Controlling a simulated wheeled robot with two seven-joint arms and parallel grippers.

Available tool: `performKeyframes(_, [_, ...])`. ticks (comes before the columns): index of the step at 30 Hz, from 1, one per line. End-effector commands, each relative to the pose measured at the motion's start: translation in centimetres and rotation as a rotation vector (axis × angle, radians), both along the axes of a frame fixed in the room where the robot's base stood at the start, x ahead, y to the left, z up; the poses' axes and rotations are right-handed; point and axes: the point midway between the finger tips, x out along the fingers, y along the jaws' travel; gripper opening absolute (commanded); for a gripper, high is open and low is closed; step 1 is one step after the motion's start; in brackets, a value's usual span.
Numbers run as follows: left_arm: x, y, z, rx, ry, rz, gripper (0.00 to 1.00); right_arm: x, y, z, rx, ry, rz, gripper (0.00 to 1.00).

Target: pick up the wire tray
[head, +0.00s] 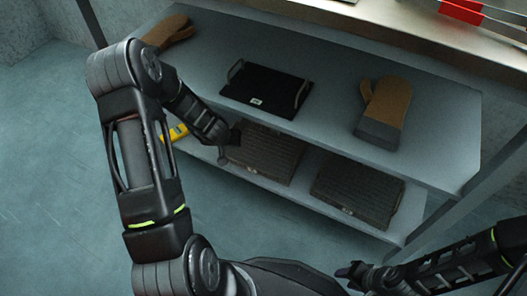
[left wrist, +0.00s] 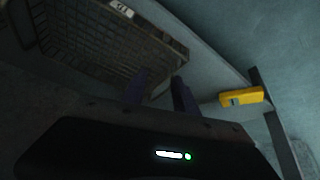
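Two dark wire trays with mesh bottoms lie side by side on the lower shelf, a left one (head: 265,153) and a right one (head: 358,190). My left gripper (head: 228,150) is at the left end of the left wire tray, partly hidden by its own arm. In the left wrist view, its two fingers (left wrist: 159,91) stand apart beside the tray's dark mesh and rim (left wrist: 95,42). Contact with the rim cannot be told. My right gripper (head: 350,272) is low in the head view, away from the shelves; its finger opening is unclear.
The upper shelf (head: 330,112) overhangs the lower one and holds a black tray with handles (head: 264,88) and two brown mitts (head: 384,108) (head: 168,31). A yellow device (head: 176,132) lies left of the left wire tray. The floor (head: 60,170) in front is clear.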

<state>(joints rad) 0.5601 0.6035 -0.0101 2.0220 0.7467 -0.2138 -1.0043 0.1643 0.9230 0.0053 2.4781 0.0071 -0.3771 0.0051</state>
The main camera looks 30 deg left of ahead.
Motion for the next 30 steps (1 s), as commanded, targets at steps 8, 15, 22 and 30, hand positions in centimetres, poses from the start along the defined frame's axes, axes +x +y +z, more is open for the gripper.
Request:
performKeyframes(8, [0.8,3.1,1.8,0.046,-0.016,-0.008,0.35,-0.1,0.0,0.2,0.000,0.002,0.001,0.36])
performKeyframes(15, [0.8,3.1,1.4,0.045,-0.015,-0.009,0.35,0.0,0.0,0.0,0.000,0.001,0.000,0.36])
performKeyframes(22, [1.8,3.6,-0.6,0.044,-0.014,-0.008,0.35,0.1,0.0,-1.0,-0.001,-0.004,-0.001,0.36])
performKeyframes(30, [1.9,3.6,-0.6,0.044,-0.015,-0.008,0.35,0.1,0.0,-0.9,-0.001,-0.005,-0.002,0.36])
